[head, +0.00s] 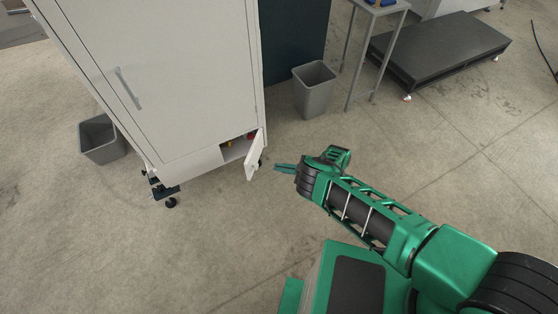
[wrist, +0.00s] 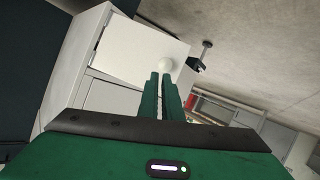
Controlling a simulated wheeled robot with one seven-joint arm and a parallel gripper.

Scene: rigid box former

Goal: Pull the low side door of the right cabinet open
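The low side door (head: 254,157) of the white cabinet (head: 185,75) stands partly open, swung out from the cabinet's lower right corner. In the wrist view my gripper's fingers (wrist: 161,76) point at the knob and sit close together with a narrow gap. The knob shows beyond the fingertips, and nothing shows held between them.
The low opening (head: 236,147) shows red and yellow items inside. A grey bin (head: 314,90) stands behind my gripper, near a metal-legged table (head: 352,60). Another bin (head: 101,140) is left of the cabinet. A dark low platform (head: 440,50) is at the back right. Floor around the door is clear.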

